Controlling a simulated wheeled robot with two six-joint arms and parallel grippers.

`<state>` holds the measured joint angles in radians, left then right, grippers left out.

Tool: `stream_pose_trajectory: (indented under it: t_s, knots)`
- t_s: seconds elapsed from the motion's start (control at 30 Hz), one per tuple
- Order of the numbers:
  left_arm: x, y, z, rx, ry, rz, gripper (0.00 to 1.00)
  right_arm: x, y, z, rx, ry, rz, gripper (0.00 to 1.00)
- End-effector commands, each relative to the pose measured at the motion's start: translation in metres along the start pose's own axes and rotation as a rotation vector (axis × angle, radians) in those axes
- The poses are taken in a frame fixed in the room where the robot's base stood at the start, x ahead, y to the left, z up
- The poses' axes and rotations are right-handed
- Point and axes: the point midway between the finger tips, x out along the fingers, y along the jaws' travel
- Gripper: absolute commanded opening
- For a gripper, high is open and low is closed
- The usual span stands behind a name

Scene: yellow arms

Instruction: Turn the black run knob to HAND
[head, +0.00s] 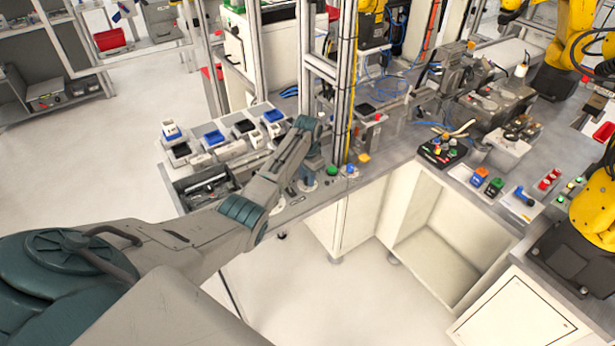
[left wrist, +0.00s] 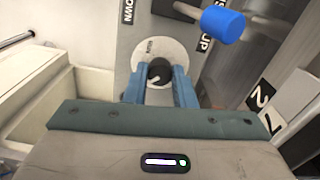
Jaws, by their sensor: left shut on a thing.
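The black run knob (left wrist: 159,70) sits on a round pale plate (left wrist: 152,53) in the left wrist view. Small lettering on the plate is too small to read surely. A light mark shows at the knob's lower left. My left gripper (left wrist: 158,82) has its two blue fingers on either side of the knob and is shut on it. In the head view my left gripper (head: 308,183) is at the front edge of the bench, and the knob cannot be made out there. My right gripper is in neither view.
In the head view, green (head: 332,171) and blue (head: 350,169) buttons stand right of the gripper. An upright metal post (head: 345,85) rises just behind.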

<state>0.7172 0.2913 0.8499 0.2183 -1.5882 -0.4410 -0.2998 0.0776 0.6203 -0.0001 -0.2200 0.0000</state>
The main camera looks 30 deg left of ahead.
Motion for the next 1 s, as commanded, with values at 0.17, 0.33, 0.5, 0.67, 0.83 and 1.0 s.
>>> stream_pose_trajectory:
  t_s: [0.17, 0.33, 0.5, 0.67, 0.83, 1.0]
  knots:
    - [-0.0017, -0.0013, -0.0003, -0.050, 0.001, -0.003, 0.00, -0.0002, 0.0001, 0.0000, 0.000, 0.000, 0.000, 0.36]
    - [-0.0017, -0.0014, -0.0004, -0.069, 0.001, -0.002, 0.00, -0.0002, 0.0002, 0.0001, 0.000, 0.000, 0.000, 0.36]
    - [-0.0017, -0.0013, -0.0004, -0.072, 0.002, -0.002, 0.00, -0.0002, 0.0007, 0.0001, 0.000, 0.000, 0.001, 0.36]
    - [-0.0018, -0.0013, -0.0005, -0.071, 0.002, -0.002, 0.00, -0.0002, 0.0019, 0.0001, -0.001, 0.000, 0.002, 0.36]
    - [-0.0015, -0.0010, -0.0005, -0.070, 0.002, -0.002, 0.45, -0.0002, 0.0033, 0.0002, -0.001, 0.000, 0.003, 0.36]
    - [-0.0008, -0.0006, -0.0002, -0.070, 0.001, -0.001, 0.45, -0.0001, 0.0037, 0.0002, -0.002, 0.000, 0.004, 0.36]
